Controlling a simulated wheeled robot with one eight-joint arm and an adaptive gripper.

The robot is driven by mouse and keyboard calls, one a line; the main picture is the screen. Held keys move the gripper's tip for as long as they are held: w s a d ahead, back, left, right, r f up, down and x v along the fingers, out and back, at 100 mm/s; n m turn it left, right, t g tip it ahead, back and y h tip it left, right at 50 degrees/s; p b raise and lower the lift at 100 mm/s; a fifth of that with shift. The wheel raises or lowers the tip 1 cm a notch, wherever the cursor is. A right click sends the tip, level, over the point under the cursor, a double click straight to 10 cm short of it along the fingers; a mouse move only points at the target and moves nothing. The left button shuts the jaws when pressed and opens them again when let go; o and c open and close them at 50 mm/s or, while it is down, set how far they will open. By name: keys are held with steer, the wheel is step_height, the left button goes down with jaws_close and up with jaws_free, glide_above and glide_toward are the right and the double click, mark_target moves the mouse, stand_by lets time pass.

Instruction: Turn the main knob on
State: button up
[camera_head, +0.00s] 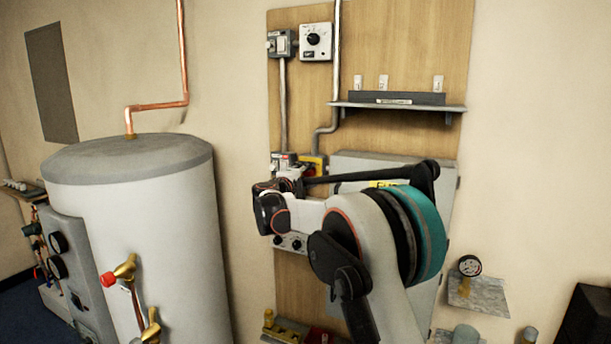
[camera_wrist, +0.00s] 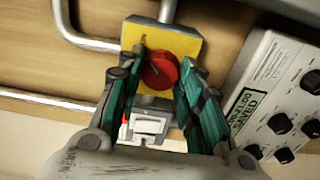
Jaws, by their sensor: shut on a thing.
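The main knob (camera_wrist: 160,71) is a round red knob on a yellow plate (camera_wrist: 190,43) in the wrist view. My gripper (camera_wrist: 161,75) has its two teal-padded fingers on either side of the knob, shut on it.
A grey switch box (camera_wrist: 150,124) sits just below the knob in the wrist view. A white control box (camera_wrist: 282,95) with several black dials is close on the right. Conduits run along the wooden board (camera_head: 405,50). A shelf (camera_head: 400,106) juts out above my arm.

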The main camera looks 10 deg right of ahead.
steer(key=o, duration=1.1)
steer(key=v, duration=1.2)
